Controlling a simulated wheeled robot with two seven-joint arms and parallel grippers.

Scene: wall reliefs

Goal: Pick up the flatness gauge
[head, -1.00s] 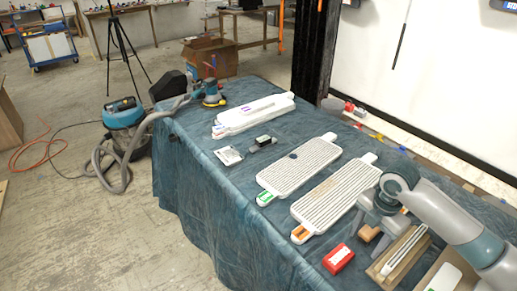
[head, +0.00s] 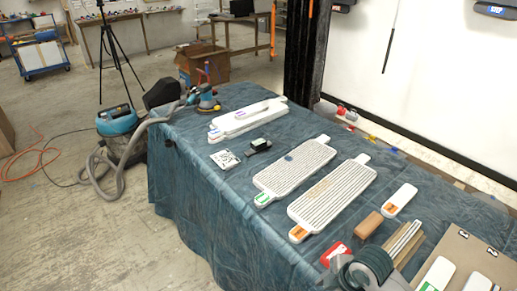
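A small dark device with a pale face (head: 258,145), which may be the flatness gauge, lies on the blue cloth-covered table beside a white card (head: 225,158). I cannot tell for certain that it is the gauge. Part of my arm, grey with a dark ring, which I take to be the right, shows at the bottom edge, beside a red box that it partly covers. Its fingertips cannot be made out, and it is well away from the dark device. My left gripper is not in view.
Two ribbed white panels (head: 293,168) (head: 332,197) lie mid-table, with stacked white panels (head: 247,119) and a sander (head: 207,100) beyond. Near the arm are the red box (head: 335,253), a brown block (head: 367,225), an orange-tagged white piece (head: 399,200), a tray of strips (head: 405,240) and a brown board (head: 462,250).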

